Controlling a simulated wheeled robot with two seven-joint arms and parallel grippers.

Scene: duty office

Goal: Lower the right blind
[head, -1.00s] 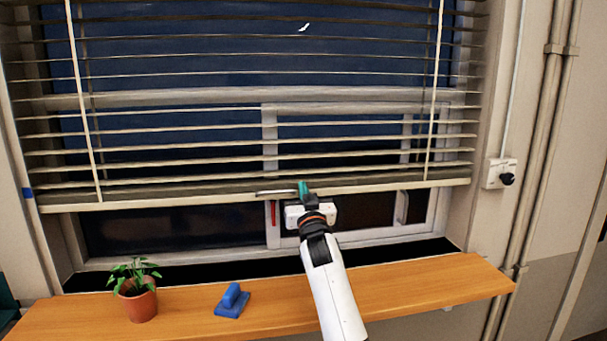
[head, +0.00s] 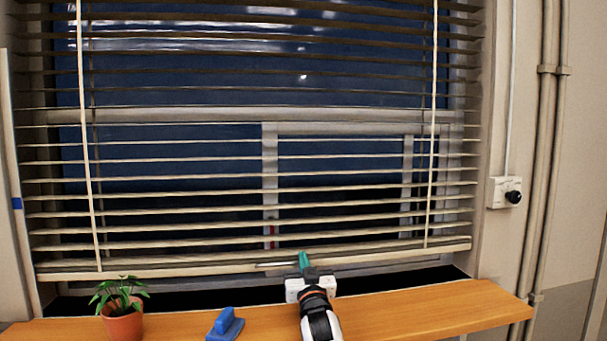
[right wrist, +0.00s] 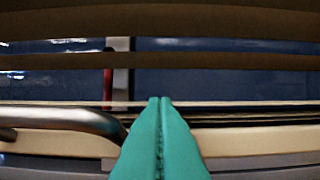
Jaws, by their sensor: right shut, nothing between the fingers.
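The slatted blind (head: 350,211) hangs across the window with its slats tilted open. Its pale bottom rail (head: 170,270) is a little above the sill. A metal handle (head: 277,265) is fixed on the rail; it also shows at the left in the right wrist view (right wrist: 70,118). My right gripper (head: 304,258) has teal fingers, shut and empty, at the rail just right of the handle. In the right wrist view the shut fingers (right wrist: 160,130) stand in front of the rail (right wrist: 250,143); I cannot tell whether they touch it. My left gripper is not in view.
The wooden sill (head: 420,312) runs below the blind. A potted plant (head: 122,322) and a blue object (head: 225,324) stand on it at left. A wall switch box (head: 504,192) and pipes (head: 545,150) are at right. The sill's right part is clear.

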